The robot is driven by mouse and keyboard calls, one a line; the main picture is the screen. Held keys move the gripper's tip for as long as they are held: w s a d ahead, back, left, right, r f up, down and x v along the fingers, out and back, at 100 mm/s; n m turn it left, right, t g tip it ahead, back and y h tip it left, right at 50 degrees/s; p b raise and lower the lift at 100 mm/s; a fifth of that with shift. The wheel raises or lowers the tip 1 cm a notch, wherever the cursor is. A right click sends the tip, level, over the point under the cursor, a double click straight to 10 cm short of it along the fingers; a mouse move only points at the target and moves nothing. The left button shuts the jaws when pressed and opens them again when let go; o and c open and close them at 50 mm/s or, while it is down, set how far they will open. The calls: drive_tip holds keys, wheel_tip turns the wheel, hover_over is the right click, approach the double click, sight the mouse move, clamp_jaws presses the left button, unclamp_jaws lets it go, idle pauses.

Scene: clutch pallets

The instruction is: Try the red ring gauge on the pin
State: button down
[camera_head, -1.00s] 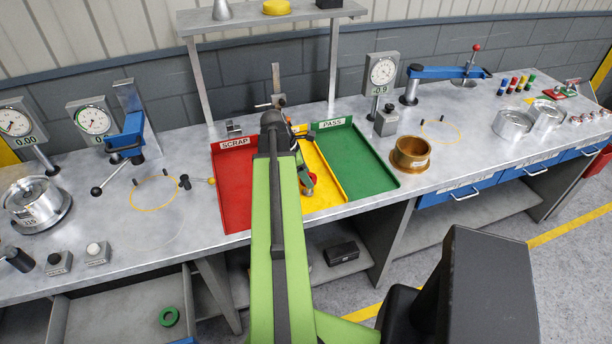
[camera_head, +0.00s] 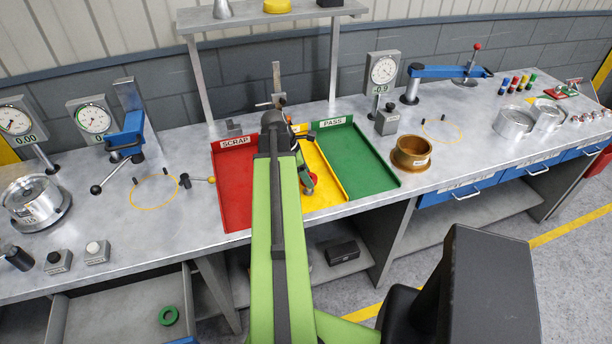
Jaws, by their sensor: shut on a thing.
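My gripper (camera_head: 306,180) is at the end of my green arm, low over the yellow middle section of the tray. It is mostly hidden behind the arm. I cannot tell whether this is the pin. The ring and the post are apart in the picture.
The red SCRAP tray (camera_head: 229,205) and green PASS tray (camera_head: 365,178) flank the yellow section. A brass ring (camera_head: 411,155) stands right of them. Dial gauges (camera_head: 92,121) and a silver ring (camera_head: 35,203) are at left. A shelf (camera_head: 270,22) spans the back.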

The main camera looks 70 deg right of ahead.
drive_tip(key=shift+c, duration=2.3)
unclamp_jaws()
drive_tip(key=o, duration=0.5)
drive_tip(key=shift+c, duration=0.2)
wheel_tip(320, 180, up, 9)
drive_tip(key=p, duration=0.9)
